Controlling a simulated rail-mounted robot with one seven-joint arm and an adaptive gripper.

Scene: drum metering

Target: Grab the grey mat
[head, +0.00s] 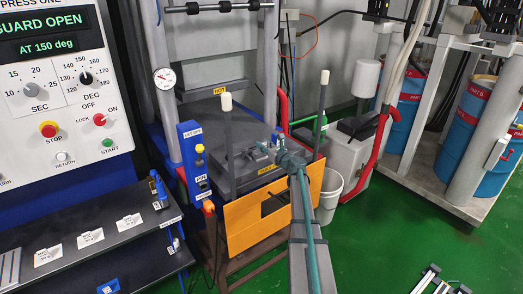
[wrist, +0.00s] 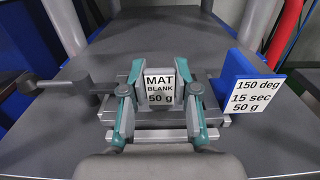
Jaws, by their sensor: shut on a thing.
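The grey mat (wrist: 160,88) shows in the wrist view with a white label reading "MAT BLANK 50 g". My gripper (wrist: 160,102) is shut on it, with one grey and teal finger on each side. The mat is at a grey metal fixture (wrist: 120,104) on the dark grey press plate (wrist: 50,130). I cannot tell whether the mat touches the fixture. In the head view my gripper (head: 277,153) is over the press plate, and the mat is too small to make out.
A blue block with a "150 deg, 15 sec, 50 g" card (wrist: 256,95) stands right of the fixture, and a dark handle (wrist: 50,84) is left. An orange panel (head: 250,218) fronts the press. The control panel (head: 65,90) reads "GUARD OPEN". Blue drums (head: 465,135) stand right.

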